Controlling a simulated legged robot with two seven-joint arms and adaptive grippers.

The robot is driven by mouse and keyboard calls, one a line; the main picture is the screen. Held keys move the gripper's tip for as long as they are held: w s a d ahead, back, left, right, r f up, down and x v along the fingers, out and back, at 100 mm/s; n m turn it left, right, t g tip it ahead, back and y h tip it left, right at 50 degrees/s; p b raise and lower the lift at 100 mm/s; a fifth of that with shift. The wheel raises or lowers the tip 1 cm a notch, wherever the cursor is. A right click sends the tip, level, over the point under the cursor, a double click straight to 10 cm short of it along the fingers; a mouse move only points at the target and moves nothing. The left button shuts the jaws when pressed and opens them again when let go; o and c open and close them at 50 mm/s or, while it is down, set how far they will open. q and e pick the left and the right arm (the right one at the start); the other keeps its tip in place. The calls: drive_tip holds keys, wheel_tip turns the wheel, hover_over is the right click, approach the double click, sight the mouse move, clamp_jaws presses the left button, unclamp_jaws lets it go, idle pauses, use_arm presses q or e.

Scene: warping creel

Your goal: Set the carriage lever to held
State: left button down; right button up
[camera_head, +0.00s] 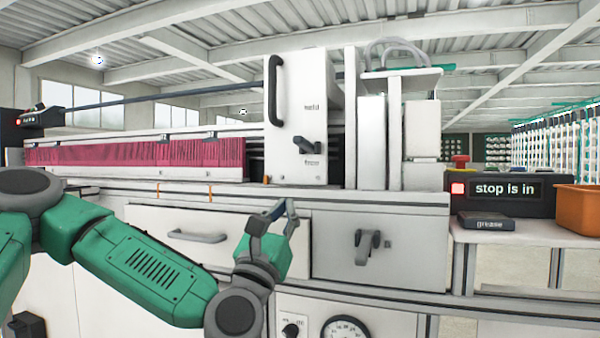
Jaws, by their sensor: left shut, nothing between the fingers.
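The carriage (285,85) is a tall white box with a black vertical handle, standing on the machine top. Its dark lever (306,146) sits low on the front face, between a small upper label and a lower one. The lever points to the right and slightly down, nearer the lower label; both labels are too small to read surely. My left gripper (284,213) is shut and empty, below the carriage and in front of the drawer fronts, apart from the lever. My right gripper is out of view.
A white drawer (180,218) and a grey panel with a latch handle (365,246) lie below the machine top. A display reading "stop is in" (507,190), a grease box (485,222) and an orange bin (578,208) stand at right. Pink yarn rows (110,154) run left.

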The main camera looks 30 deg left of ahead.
sight(303, 147)
use_arm(q)
drive_tip(key=x, duration=0.4)
drive_tip(key=s+r+p+x, duration=0.1)
drive_tip(key=x, duration=0.3)
drive_tip(key=r+x, duration=0.1)
drive_tip(key=x, duration=0.3)
drive_tip(key=shift+s, duration=0.25)
drive_tip(key=shift+a+r+p, duration=0.1)
drive_tip(key=shift+r+p, duration=0.2)
drive_tip(key=shift+w+a+f, duration=0.1)
drive_tip(key=shift+w+a, duration=0.05)
drive_tip(key=shift+a, duration=0.05)
